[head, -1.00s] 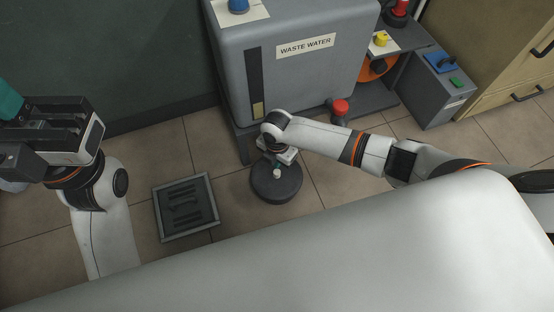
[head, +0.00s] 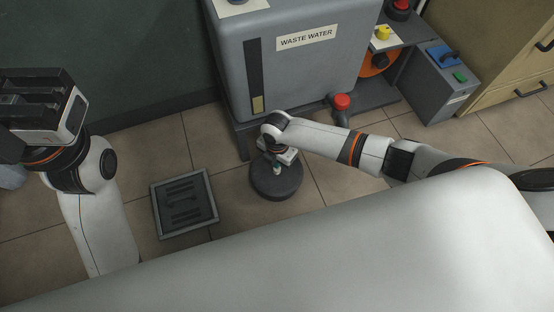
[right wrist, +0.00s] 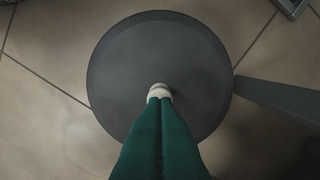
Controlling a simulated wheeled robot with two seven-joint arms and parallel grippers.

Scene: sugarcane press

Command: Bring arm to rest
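My right gripper (head: 277,170) is over a dark round disc (head: 264,190) on the floor in front of the waste water machine. In the right wrist view its two green fingers (right wrist: 160,102) lie side by side with only a thin seam between them. A small pale knob (right wrist: 160,88) shows at their tips, above the middle of the disc (right wrist: 200,60); I cannot tell whether the fingers hold it. My left gripper (head: 38,105) is raised at the left edge of the head view. Its fingers are out of frame, so its opening is hidden.
The grey machine labelled waste water (head: 306,38) stands just behind the right gripper. A red button (head: 341,102) is close to the right forearm. A square floor drain (head: 184,206) lies left of the disc. A grey box (head: 438,85) and a beige cabinet (head: 510,60) stand at the right.

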